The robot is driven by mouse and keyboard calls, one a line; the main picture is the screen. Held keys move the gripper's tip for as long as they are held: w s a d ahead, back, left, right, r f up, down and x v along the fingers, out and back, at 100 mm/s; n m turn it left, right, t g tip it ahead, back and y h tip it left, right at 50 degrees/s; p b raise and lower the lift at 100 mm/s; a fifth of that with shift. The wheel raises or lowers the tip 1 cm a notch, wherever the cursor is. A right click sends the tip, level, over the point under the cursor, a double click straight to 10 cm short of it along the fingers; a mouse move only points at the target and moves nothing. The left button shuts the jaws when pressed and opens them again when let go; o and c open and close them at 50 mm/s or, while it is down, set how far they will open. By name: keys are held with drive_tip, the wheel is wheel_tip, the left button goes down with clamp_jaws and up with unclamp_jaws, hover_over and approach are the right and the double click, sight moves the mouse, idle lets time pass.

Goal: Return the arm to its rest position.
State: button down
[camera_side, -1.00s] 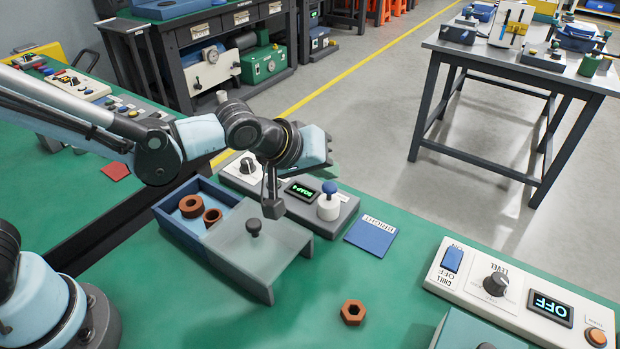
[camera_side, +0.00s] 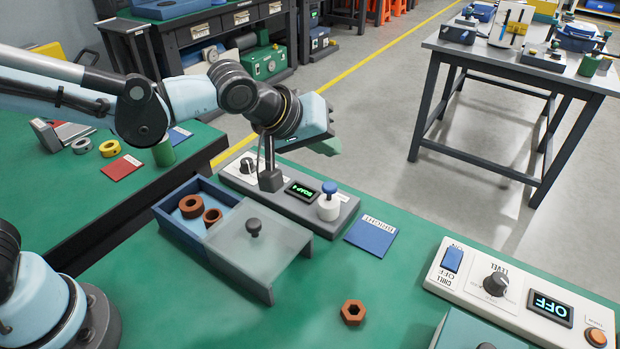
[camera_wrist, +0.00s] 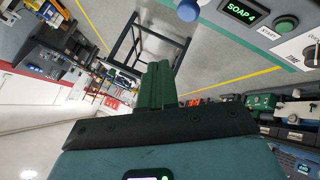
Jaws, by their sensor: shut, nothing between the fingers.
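My gripper (camera_side: 270,180) is shut and empty in the side view. My arm reaches in from the left, raised above the green bench. A frosted grey lid (camera_side: 275,250) with a dark knob covers the right part of the tray. Two brown rings (camera_side: 191,206) lie in the open left part.
The control box has a lit display reading "SOAP 4" and a blue-topped plunger (camera_side: 329,202). A blue card (camera_side: 371,235) lies beside it. A brown hex nut (camera_side: 353,312) lies on open bench. A white switch panel (camera_side: 520,300) stands at right.

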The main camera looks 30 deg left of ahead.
drive_tip(key=shift+r, duration=0.15)
idle(0.5)
drive_tip(key=s+a+f+m+g+y, duration=0.1)
drive_tip(key=s+a+m, duration=0.1)
drive_tip(key=s+a, duration=0.4)
drive_tip(key=s+a+f+m+y, duration=0.1)
drive_tip(key=s+a+m, duration=0.2)
drive_tip(key=s+a, duration=0.4)
drive_tip(key=a, duration=0.5)
drive_tip(key=shift+s+a+f+g+y, duration=0.15)
drive_tip(key=shift+s+g+y, duration=0.05)
drive_tip(key=shift+g+y, duration=0.2)
drive_tip(key=c, duration=1.8)
unclamp_jaws()
